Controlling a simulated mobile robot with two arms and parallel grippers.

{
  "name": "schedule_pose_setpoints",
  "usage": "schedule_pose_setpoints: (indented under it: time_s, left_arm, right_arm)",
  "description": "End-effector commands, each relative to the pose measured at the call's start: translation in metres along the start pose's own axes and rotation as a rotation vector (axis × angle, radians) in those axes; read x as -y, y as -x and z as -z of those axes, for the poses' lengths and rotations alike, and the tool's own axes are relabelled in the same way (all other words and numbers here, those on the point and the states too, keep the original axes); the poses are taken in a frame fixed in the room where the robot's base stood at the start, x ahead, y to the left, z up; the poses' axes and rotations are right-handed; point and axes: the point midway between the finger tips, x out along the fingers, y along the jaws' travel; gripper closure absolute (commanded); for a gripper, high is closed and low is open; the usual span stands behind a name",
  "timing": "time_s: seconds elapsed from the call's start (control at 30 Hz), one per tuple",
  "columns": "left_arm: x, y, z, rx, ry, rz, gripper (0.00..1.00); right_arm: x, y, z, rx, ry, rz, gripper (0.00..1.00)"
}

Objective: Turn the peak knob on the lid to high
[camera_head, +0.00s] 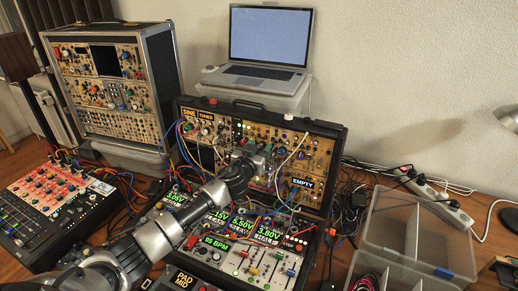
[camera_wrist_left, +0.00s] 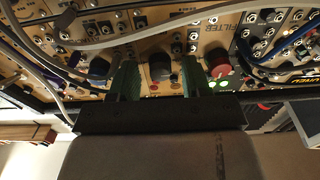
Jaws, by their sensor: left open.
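The upright lid (camera_head: 335,148) of the open synth case carries tan panels crowded with small knobs, jacks and cables. My left gripper (camera_head: 257,150) is in front of its middle and hides part of the panels. In the left wrist view my left gripper (camera_wrist_left: 157,68) is open, with two green fingers pointing at the panel. A dark knob with a reddish part (camera_wrist_left: 160,68) shows between the fingers; I cannot tell whether they touch it. Another dark knob (camera_wrist_left: 98,68) is left of the fingers, and one more (camera_wrist_left: 217,62) is right of them. The peak label is not readable.
Grey cables (camera_wrist_left: 150,33) cross the panel close above the fingers. A laptop (camera_head: 268,48) stands on a clear box behind the lid. A second synth case (camera_head: 110,95) is at the left, a mixer (camera_head: 60,205) in front of it. Clear plastic bins (camera_head: 415,235) are at the right.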

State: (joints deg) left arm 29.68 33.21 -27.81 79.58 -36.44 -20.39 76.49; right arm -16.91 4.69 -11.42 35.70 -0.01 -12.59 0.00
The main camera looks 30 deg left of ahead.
Motion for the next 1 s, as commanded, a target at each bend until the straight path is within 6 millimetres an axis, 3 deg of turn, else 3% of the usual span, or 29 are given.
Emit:
schedule_pose_setpoints:
  time_s: [0.13,0.43,0.77,1.0]
  left_arm:
    - [-0.0001,0.0002,0.0001,0.000,0.000,0.000,0.55]
    - [0.0000,0.0003,0.0002,0.000,0.000,0.000,1.00]
    - [0.0004,0.0003,0.0004,-0.001,-0.046,-0.004,1.00]
    - [0.0004,0.0004,0.0006,-0.001,-0.190,-0.020,1.00]
  right_arm:
    - [0.0008,0.0001,-0.0028,0.004,0.000,0.001,0.52]
    - [0.0023,0.0002,-0.0060,0.009,0.000,0.003,0.52]
    - [0.0042,0.0006,-0.0057,0.009,0.000,0.005,0.52]
    - [0.0041,0.0023,-0.0055,0.009,0.000,0.005,0.52]
